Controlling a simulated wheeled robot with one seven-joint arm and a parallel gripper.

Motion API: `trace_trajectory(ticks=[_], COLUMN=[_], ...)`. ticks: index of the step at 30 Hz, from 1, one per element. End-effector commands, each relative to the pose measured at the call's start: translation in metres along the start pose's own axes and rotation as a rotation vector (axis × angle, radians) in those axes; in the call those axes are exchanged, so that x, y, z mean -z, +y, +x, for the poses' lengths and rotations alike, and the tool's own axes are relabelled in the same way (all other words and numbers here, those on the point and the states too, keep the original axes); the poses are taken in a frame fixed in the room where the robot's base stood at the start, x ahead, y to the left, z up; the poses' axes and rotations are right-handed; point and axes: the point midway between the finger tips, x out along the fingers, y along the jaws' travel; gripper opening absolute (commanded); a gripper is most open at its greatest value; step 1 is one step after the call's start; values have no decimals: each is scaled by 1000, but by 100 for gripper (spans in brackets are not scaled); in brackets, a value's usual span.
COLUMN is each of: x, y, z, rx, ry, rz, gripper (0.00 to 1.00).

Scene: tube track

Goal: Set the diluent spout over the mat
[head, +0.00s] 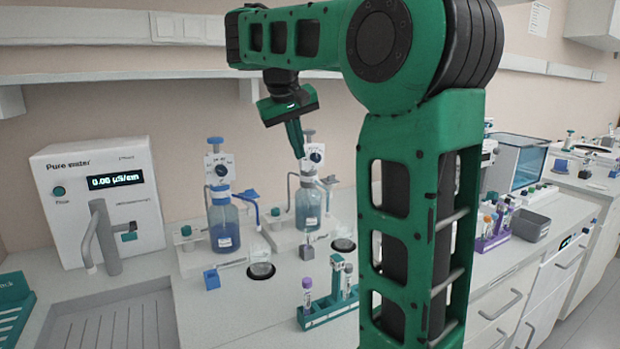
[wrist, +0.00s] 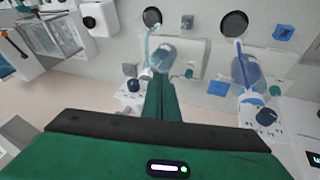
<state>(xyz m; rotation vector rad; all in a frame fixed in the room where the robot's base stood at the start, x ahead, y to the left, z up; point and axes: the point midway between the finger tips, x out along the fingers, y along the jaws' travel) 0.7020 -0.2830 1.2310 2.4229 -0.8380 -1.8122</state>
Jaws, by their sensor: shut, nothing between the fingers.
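Two bottle dispensers stand on the bench; I cannot read which one holds diluent. The grey-topped dispenser (head: 308,205) has a pale spout (head: 329,184), and a round dark mat (head: 343,245) lies in front of it. The blue-topped dispenser (head: 222,215) has a blue spout (head: 250,196), with another round dark mat (head: 262,270) in front. In the wrist view the pale spout (wrist: 151,45) reaches toward its mat (wrist: 152,17), and the blue spout (wrist: 239,60) toward the other mat (wrist: 235,24). My gripper (head: 299,152) is shut and empty, pointing down beside the grey-topped dispenser's head.
A pure water unit (head: 100,205) with a tap stands at the left, behind a sink (head: 110,320). A green rack (head: 328,308) with tubes stands at the front. A grey cube (head: 307,252) and a blue cube (head: 212,279) lie by the mats. My arm hides the bench's middle right.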

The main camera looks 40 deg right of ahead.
Motion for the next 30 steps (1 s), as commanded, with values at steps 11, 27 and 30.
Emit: trace_trajectory(ticks=[11, 27, 30], x=[-1, -7, -7], y=[0, 24, 24], z=[70, 105, 105], rx=[-1, 0, 1], ry=[-4, 0, 0], rz=[0, -1, -2], gripper=[0, 0, 0])
